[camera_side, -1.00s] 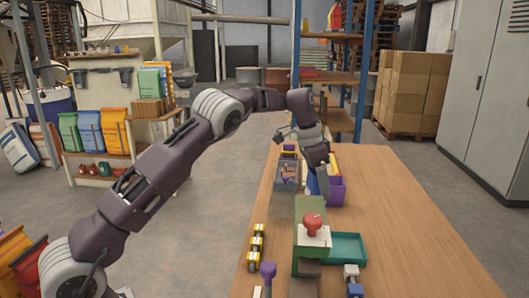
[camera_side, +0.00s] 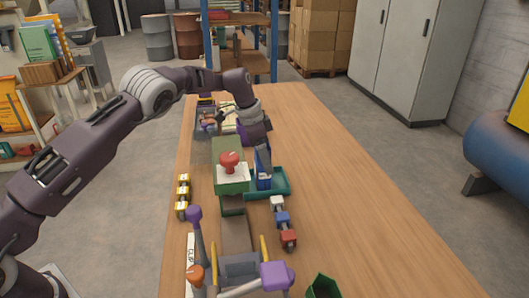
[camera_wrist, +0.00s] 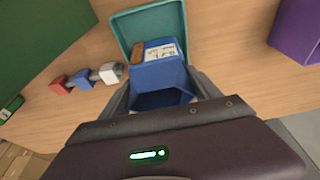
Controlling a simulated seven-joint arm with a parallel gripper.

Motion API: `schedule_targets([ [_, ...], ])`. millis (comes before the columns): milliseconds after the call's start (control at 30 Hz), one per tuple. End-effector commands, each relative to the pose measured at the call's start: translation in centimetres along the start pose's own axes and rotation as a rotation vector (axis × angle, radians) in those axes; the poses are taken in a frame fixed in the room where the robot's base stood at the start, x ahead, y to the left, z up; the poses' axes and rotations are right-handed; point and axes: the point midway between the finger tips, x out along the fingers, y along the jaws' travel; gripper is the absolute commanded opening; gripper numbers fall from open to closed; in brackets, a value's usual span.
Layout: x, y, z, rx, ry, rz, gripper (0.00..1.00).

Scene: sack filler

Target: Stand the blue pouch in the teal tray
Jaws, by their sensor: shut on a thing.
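The blue pouch (camera_side: 263,170) is upright, over the left part of the teal tray (camera_side: 281,187) in the side view. I cannot tell whether its base touches the tray floor. My gripper (camera_side: 260,148) is shut on the pouch near its top. In the wrist view the pouch (camera_wrist: 158,76) shows its open mouth, a white label and a brown patch, between my two fingers (camera_wrist: 160,94). The teal tray's rim (camera_wrist: 148,8) shows beyond it there, and the pouch hides the tray's near part.
A green machine with a red knob (camera_side: 229,160) stands close left of the tray. Small red, blue and white blocks (camera_side: 283,220) lie in front of the tray. A purple bin (camera_wrist: 298,28) is at the upper right in the wrist view. The table's right side is clear.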

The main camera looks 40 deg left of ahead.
Motion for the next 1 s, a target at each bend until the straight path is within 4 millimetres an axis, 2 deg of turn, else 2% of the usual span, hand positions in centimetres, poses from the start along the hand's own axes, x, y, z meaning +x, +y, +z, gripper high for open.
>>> schedule_targets([
  [167, 0.0, 0.0, 0.0, 0.0, 0.0, 0.0, 0.26],
  [200, 0.0, 0.0, 0.0, 0.0, 0.0, 0.0, 0.74],
  [300, 0.0, 0.0, 0.0, -0.001, 0.0, 0.0, 0.94],
  [333, 0.0, 0.0, 0.0, -0.001, 0.0, 0.0, 0.97],
  [667, -0.6, -0.1, 0.0, -0.001, 0.001, -0.002, 0.97],
  [900, -5.4, -0.1, 0.0, 0.0, 0.002, -0.003, 0.97],
  [1000, -6.7, 0.0, 0.0, -0.003, 0.002, -0.002, 0.97],
])
